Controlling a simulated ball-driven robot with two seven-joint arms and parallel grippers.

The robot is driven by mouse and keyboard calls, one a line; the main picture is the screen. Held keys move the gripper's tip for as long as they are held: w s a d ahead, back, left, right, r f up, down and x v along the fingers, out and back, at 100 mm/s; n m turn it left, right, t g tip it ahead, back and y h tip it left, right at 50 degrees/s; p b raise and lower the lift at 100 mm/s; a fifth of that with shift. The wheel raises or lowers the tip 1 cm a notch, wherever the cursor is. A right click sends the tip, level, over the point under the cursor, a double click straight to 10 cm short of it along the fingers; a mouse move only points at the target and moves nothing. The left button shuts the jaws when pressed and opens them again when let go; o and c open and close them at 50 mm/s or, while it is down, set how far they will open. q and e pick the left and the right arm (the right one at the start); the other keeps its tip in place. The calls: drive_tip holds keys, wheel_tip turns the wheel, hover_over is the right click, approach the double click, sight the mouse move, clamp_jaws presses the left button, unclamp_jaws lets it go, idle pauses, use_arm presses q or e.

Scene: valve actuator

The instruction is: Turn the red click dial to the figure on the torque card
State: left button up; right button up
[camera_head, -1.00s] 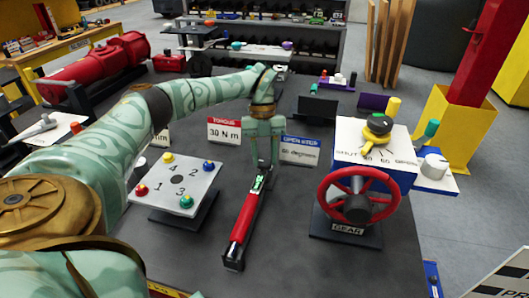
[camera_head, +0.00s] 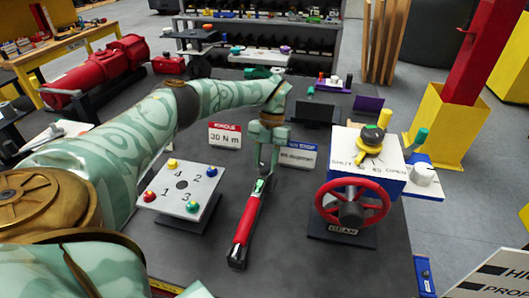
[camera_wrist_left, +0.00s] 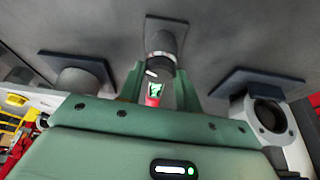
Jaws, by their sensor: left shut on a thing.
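The torque card (camera_head: 225,135) has a red header and reads 30 N m. A long red tool (camera_head: 246,225) lies on the dark tabletop, with a green-and-black patch near its far end. My left gripper (camera_head: 264,168) points down over that far end and is shut on it. In the left wrist view, the red tool (camera_wrist_left: 153,102) shows between the two green fingers (camera_wrist_left: 160,88), mostly hidden. I cannot make out a dial or any marks on it. My right gripper is out of view.
A plate with several numbered coloured knobs (camera_head: 183,190) stands left of the tool. A red handwheel (camera_head: 353,205) marked GEAR stands right, below a white box with a yellow dial (camera_head: 372,138). A blue-headed card (camera_head: 297,155) stands behind. Bare tabletop surrounds the tool.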

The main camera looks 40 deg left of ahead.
use_arm(q)
drive_tip(key=shift+m, duration=0.3)
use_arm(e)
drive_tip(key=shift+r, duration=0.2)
use_arm(q)
drive_tip(key=o, duration=1)
drive_tip(key=b+v, duration=0.9)
drive_tip(key=v, duration=0.7)
drive_tip(key=shift+d+r, duration=0.15)
drive_tip(key=shift+r, duration=0.05)
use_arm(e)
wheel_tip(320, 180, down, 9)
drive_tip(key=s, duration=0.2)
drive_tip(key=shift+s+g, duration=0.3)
use_arm(q)
drive_tip(key=shift+w, duration=0.1)
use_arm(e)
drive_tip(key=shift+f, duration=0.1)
